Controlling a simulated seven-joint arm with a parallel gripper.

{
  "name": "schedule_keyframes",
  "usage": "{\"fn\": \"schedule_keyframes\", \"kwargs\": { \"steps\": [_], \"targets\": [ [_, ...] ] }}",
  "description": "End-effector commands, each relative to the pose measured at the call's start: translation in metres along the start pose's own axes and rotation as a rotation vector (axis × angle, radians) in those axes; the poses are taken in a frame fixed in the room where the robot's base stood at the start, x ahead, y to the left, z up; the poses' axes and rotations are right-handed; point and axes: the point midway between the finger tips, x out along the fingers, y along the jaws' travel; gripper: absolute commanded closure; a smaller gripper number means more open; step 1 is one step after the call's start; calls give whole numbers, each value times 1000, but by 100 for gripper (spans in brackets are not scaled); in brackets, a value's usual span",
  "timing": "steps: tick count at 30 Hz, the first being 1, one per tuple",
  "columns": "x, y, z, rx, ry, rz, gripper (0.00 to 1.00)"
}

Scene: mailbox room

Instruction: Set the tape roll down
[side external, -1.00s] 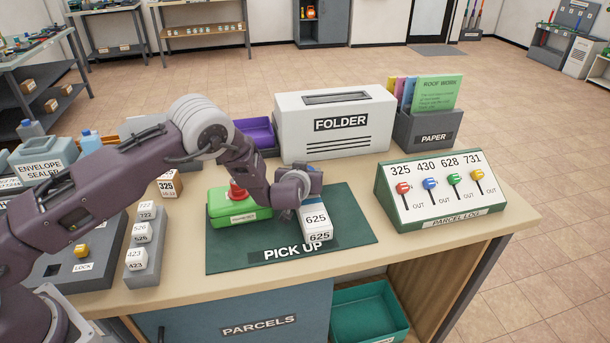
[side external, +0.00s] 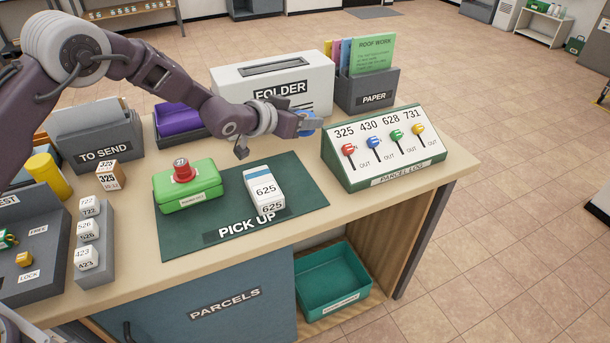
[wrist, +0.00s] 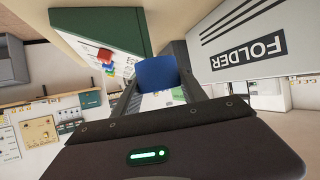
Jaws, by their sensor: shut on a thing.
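My gripper (side external: 303,124) is shut on the blue tape roll (side external: 308,121), held in the air in front of the folder box, left of the parcel log panel. In the wrist view my gripper (wrist: 160,88) has the blue tape roll (wrist: 157,72) between its two fingers; only one blue face shows. The white parcel marked 625 (side external: 264,191), with a light blue band on top, lies on the green PICK UP mat (side external: 302,204), apart from my gripper.
The folder box (side external: 318,82) and paper holder (side external: 367,91) stand behind. The parcel log panel (side external: 385,148), with several coloured levers, is at the right. A green box (side external: 190,191) with a red button sits on the mat's left. The mat's right part is clear.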

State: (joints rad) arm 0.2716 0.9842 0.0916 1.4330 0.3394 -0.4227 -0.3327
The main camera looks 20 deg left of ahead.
Motion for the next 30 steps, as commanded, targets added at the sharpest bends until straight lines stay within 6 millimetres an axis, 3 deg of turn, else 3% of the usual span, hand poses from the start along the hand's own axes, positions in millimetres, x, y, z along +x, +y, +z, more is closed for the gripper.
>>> {"fn": "schedule_keyframes", "kwargs": {
  "steps": [4,10,15,25,30],
  "targets": [
    [-6,21,9,73,1,151,91],
    [-11,31,25,125,-2,260,91],
    [5,32,62,130,-5,271,91],
    [28,32,108,131,-3,269,91],
    [30,32,111,131,2,268,91]
  ]
}}
